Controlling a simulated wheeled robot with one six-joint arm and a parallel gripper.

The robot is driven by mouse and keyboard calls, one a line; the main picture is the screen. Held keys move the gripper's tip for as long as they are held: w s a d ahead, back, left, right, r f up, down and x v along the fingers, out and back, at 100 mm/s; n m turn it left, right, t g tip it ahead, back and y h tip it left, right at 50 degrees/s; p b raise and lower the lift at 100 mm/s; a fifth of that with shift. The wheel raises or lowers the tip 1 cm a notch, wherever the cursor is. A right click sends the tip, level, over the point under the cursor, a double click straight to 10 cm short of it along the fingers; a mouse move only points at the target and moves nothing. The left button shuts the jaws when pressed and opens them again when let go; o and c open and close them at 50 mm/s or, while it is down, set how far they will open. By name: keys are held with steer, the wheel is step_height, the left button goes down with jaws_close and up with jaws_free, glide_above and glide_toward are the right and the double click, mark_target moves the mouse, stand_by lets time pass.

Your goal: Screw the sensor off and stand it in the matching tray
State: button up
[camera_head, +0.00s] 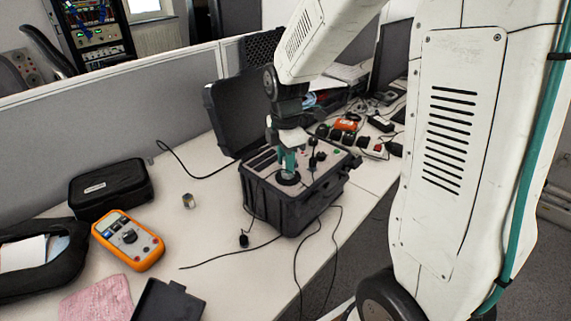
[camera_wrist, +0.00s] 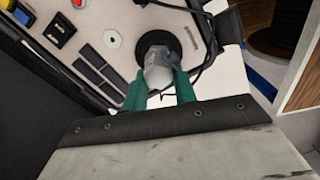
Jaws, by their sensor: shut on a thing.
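My gripper (camera_head: 288,163) points down over the panel of an open black case (camera_head: 262,204). In the wrist view its two teal fingers (camera_wrist: 161,88) are shut on a silver hexagonal sensor (camera_wrist: 157,72). The sensor stands at a black round mount (camera_wrist: 153,42) on the light panel; I cannot tell whether it is still threaded in. In the head view the fingers hide most of the sensor, and the mount (camera_head: 288,178) shows below them. Dark rectangular slots (camera_wrist: 89,76) lie beside the mount on the panel. I cannot make out which thing is the matching tray.
A small metallic cylinder (camera_head: 188,201) stands alone on the table. An orange multimeter (camera_head: 128,240), a black pouch (camera_head: 110,188) and a pink cloth (camera_head: 97,301) lie left. Loose cables run around the case. The raised lid (camera_head: 237,112) stands behind. Clear table lies left of the case.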

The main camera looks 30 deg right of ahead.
steer(key=shift+s+f, duration=0.15)
steer(key=shift+s, duration=0.1)
steer(key=n, duration=0.4)
steer(key=shift+s, duration=0.15)
steer(key=o, duration=0.9)
steer(key=shift+o, duration=1.3)
steer(key=m, duration=0.4)
steer(key=shift+w, duration=0.3)
